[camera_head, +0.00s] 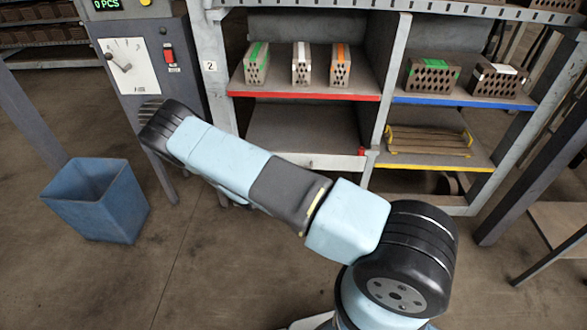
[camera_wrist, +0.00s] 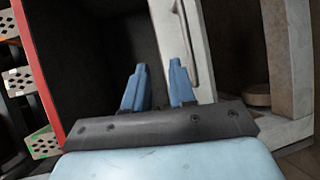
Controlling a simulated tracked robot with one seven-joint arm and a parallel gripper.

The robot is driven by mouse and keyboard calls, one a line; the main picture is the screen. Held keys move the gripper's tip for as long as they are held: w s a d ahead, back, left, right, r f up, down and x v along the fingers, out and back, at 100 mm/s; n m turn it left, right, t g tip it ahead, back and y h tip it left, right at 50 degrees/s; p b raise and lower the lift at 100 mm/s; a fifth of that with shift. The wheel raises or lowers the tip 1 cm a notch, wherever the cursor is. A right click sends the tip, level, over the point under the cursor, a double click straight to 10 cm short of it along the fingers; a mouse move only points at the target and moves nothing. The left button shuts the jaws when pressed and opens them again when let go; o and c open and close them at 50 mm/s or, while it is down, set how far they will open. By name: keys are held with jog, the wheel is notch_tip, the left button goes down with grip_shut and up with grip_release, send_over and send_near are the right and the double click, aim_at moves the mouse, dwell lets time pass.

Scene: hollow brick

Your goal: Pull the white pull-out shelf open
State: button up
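The white pull-out shelf (camera_head: 300,158) is in the rack below the red-edged shelf. Its pale front edge runs level, and my arm covers its lower left part in the head view. In the wrist view its pale front (camera_wrist: 166,30) runs steeply down the picture, with a long bar-like handle (camera_wrist: 194,40) on it. My gripper (camera_wrist: 158,64) shows there with two blue fingers apart and nothing between them. The right finger overlaps the pale front in the picture; I cannot tell if it touches. My gripper is hidden in the head view.
The red-edged shelf (camera_head: 305,95) holds several hollow bricks close above. A blue-edged shelf (camera_head: 465,98) and a yellow-edged shelf (camera_head: 436,162) stand to the right. A blue bin (camera_head: 97,208) and a control cabinet (camera_head: 135,68) are at left. Floor in front is clear.

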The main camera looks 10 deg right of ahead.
notch_tip(320, 180, down, 6)
jog(key=r+n+t+y, duration=0.1)
jog(key=n+t, duration=0.1)
jog(key=x, duration=0.8)
jog(key=f+x, duration=0.1)
jog(key=x, duration=0.4)
jog(key=shift+a, duration=0.15)
jog(key=shift+c, duration=0.4)
jog(key=shift+s, duration=0.1)
grip_shut()
